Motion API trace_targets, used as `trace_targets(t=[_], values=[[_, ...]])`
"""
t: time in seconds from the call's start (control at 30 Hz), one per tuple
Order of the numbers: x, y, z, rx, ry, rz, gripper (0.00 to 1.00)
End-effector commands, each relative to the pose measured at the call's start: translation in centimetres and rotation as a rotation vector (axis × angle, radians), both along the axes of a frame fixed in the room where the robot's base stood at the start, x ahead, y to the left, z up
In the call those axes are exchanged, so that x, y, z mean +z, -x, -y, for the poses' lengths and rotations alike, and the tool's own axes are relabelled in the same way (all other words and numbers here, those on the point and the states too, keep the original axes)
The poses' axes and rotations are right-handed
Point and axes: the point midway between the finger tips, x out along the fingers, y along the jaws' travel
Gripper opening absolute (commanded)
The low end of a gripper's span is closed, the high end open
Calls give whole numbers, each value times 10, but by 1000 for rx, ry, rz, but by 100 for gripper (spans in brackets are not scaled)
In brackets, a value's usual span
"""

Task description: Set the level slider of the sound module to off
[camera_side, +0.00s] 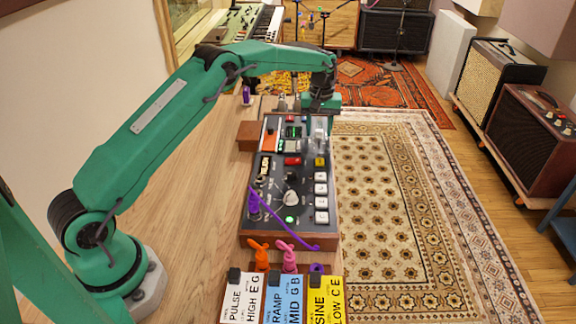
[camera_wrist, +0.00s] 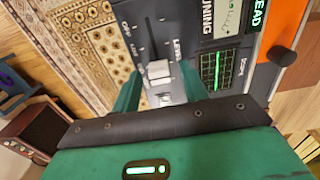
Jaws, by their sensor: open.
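The sound module (camera_side: 272,215) is a grey panel with wooden sides on the bench. Its level slider has a pale cap (camera_wrist: 159,70) in a dark slot (camera_wrist: 149,28), next to the word LEVEL in the wrist view. OFF is printed near the slot's upper end in that view, and the cap sits well below it, away from OFF. My gripper (camera_wrist: 161,82) is open, with one green finger on each side of the cap. Contact with the cap is not clear. In the side view my gripper (camera_side: 320,108) is over the module's far end, partly hiding the slider.
A scope screen (camera_wrist: 222,70) and an orange-edged part (camera_wrist: 284,40) are beside the slider. A patterned rug (camera_side: 385,215) covers the floor to the right.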

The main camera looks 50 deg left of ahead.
Motion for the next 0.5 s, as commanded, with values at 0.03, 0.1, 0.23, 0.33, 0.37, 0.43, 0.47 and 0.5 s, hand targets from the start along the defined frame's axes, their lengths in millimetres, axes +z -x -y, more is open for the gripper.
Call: trace_targets(t=[0.03,0.1,0.23,0.33,0.37,0.43,0.47,0.5], values=[[-1,0,0,0,0,0,44],[-2,0,0,0,0,0,44],[-2,0,0,0,0,0,44],[-2,0,0,0,0,0,34],[-2,0,0,0,0,0,28],[-2,0,0,0,0,0,14],[-2,0,0,0,0,0,8],[-2,0,0,0,0,0,0]])
